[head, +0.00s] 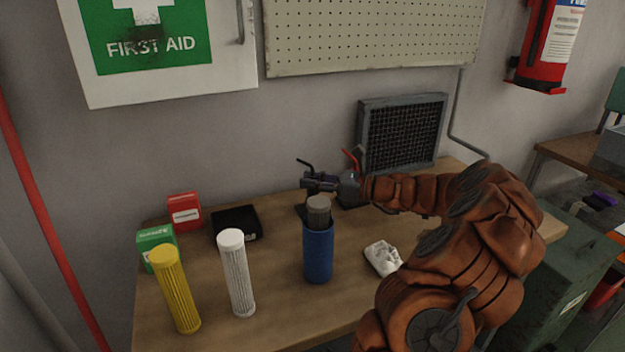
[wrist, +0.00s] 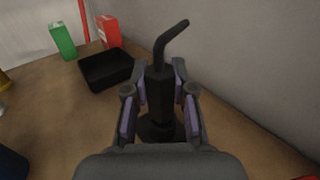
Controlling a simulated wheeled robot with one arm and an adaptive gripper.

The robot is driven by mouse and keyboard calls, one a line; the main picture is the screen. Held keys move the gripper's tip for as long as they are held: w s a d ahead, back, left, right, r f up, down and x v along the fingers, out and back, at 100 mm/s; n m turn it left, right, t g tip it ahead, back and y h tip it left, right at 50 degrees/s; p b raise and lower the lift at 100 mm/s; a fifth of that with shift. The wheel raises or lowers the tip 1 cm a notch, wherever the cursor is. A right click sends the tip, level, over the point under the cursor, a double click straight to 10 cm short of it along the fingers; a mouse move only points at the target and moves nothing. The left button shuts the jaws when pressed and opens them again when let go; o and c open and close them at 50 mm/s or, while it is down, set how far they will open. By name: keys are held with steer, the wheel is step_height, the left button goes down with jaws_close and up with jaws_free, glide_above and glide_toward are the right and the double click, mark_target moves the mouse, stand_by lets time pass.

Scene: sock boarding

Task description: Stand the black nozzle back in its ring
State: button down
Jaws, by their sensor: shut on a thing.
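The black nozzle (wrist: 161,82) has a thick lower body and a thin bent tip. It stands near upright between the purple-padded fingers of my gripper (wrist: 158,104), which is shut on its body. In the head view my gripper (head: 320,181) is at the back of the table, behind the blue container, and the nozzle's bent tip (head: 305,162) shows above it. A dark round shape (wrist: 157,128), perhaps the ring, lies under the nozzle in the wrist view. The fingers partly hide it, and I cannot tell whether the nozzle is seated in it.
A blue container (head: 318,252) with a grey ribbed top stands in front. A red bent nozzle (head: 350,160) is right of my gripper. The wall is close behind.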

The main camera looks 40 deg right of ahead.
steer(key=shift+f, duration=0.3)
steer(key=c, duration=0.9)
jaws_free()
steer(key=v, duration=1.2)
